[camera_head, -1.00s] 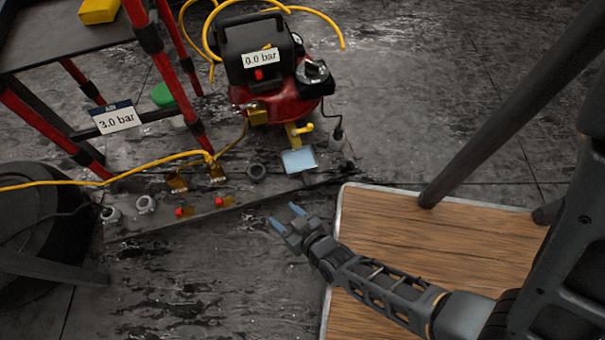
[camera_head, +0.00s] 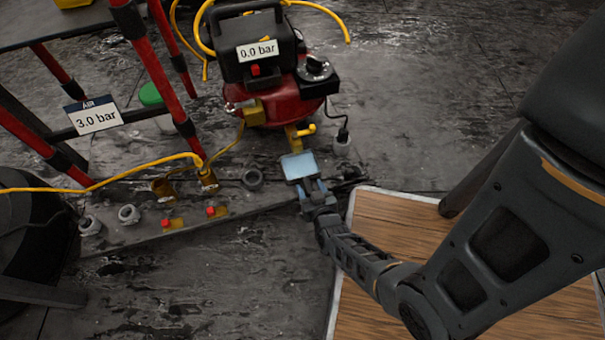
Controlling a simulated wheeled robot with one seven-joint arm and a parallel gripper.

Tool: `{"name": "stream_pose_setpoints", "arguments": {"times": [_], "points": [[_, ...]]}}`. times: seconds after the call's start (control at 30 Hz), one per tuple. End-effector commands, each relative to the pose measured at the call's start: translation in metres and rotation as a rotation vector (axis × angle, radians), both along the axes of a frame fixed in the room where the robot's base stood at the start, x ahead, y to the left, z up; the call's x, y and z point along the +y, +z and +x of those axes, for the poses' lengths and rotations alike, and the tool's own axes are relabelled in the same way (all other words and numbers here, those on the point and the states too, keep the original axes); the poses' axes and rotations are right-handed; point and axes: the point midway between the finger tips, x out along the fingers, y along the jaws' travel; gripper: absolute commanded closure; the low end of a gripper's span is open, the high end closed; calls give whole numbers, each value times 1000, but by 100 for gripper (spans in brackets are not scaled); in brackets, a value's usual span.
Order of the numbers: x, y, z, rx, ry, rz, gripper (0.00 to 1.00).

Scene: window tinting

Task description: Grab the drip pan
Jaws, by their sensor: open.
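The drip pan (camera_head: 298,165) is a small light-blue square tray. It lies on the dark board in front of the red compressor, below its yellow drain valve (camera_head: 300,136). My gripper (camera_head: 311,188) is open, with its two blue fingertips at the pan's near edge. I cannot tell whether the fingers touch the pan or straddle its edge. The near edge is partly hidden by the fingers.
The red and black compressor (camera_head: 268,95) stands just behind the pan. A wooden board (camera_head: 400,215) lies on the near right. A red-legged cart (camera_head: 165,85) stands at left.

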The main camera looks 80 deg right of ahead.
Motion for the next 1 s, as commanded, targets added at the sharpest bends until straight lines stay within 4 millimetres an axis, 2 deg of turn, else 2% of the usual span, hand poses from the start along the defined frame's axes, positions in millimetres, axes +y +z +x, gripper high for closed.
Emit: {"name": "stream_pose_setpoints", "arguments": {"times": [0.03, 0.17, 0.4, 1.0], "points": [[-9, -7, 4, -1, -1, -3, 43], [-21, -12, 11, 0, -1, -1, 43], [-23, -11, 12, 0, 0, 0, 43], [-22, -11, 12, 0, 0, 0, 99]]}}
